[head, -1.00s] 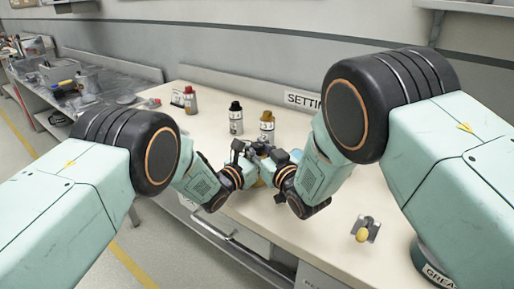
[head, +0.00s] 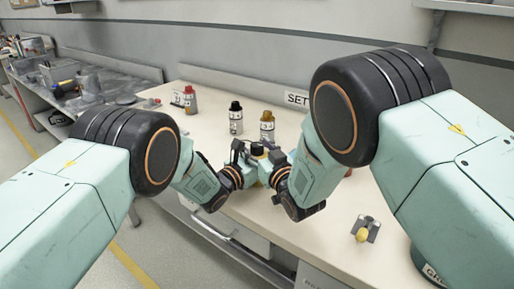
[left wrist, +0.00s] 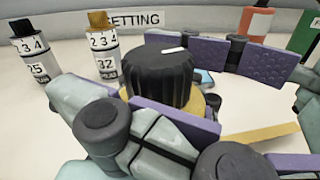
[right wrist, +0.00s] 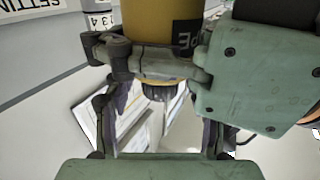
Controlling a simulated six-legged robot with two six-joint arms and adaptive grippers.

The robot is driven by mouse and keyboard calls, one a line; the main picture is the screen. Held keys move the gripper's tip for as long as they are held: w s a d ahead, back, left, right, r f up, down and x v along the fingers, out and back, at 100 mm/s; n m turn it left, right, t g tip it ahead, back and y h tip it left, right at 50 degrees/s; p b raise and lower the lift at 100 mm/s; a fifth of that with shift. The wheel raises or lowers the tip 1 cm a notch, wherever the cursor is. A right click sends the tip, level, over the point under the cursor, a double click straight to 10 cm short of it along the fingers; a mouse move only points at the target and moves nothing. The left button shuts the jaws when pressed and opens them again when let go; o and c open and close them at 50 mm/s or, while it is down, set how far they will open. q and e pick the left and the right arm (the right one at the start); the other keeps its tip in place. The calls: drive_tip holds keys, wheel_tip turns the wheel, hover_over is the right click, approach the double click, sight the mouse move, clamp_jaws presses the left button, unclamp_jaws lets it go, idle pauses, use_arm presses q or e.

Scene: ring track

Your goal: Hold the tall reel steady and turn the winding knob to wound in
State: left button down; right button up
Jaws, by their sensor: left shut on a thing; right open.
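The tall reel has a yellow body (right wrist: 160,18) and a black ribbed winding knob (left wrist: 158,75) with a white mark on top. The knob also shows in the head view (head: 257,149). My left gripper (head: 246,160) is shut on the reel's body below the knob; its finger crosses the yellow body in the right wrist view. My right gripper (right wrist: 160,122) is open, its two purple pads apart, with the knob partly seen between and beyond them. Most of the reel's body is hidden by the grippers in the head view.
A black-capped bottle (head: 236,118) and a gold-capped bottle (head: 267,126) stand behind the reel, with red and dark-capped bottles (head: 184,97) further left. A small fixture with a yellow knob (head: 362,232) sits at right. The white bench front is clear.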

drive_tip(key=shift+n+g+y, duration=0.3)
drive_tip(key=shift+y, duration=0.1)
